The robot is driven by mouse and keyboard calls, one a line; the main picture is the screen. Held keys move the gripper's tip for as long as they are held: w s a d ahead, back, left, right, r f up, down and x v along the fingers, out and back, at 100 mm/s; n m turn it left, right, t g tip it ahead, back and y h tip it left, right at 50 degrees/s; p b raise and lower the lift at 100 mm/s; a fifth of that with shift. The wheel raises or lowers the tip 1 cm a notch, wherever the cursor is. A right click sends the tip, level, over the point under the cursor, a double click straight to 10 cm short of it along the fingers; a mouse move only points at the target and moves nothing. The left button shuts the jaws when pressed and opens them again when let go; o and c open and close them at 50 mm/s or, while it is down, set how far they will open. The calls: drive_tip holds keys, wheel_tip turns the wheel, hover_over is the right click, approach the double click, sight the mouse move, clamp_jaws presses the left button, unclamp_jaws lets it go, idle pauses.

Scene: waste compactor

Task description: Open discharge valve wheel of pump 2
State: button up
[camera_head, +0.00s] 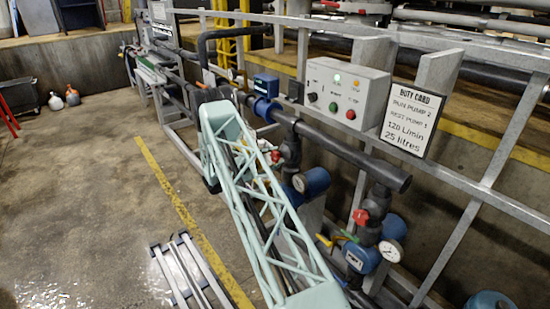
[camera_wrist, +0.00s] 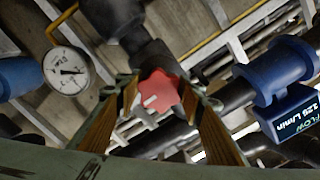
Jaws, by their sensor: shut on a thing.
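In the wrist view, a red lobed valve wheel (camera_wrist: 160,90) with a pale mark sits at the end of a dark pipe fitting. My gripper (camera_wrist: 163,94) is shut on it, one finger on each side. In the head view, red parts show beside the pipework behind my pale green arm (camera_head: 255,200), one at the nearer pump (camera_head: 361,217) and one farther back (camera_head: 275,156). I cannot tell there which one I hold; my gripper is hidden. No pump number can be read on the pumps.
A blue flow meter (camera_wrist: 284,78) reads what looks like 125 L/min. A round gauge (camera_wrist: 67,70) is left of the wheel. A control box (camera_head: 345,92) and a duty card (camera_head: 413,117), reading "run pump 2", hang on the rail. Floor left of the yellow line is mostly clear.

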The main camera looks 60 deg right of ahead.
idle(0.3)
drive_tip(key=o, duration=0.9)
drive_tip(key=shift+a, duration=0.1)
drive_tip(key=shift+v, duration=5.95)
drive_tip(key=shift+w, duration=0.1)
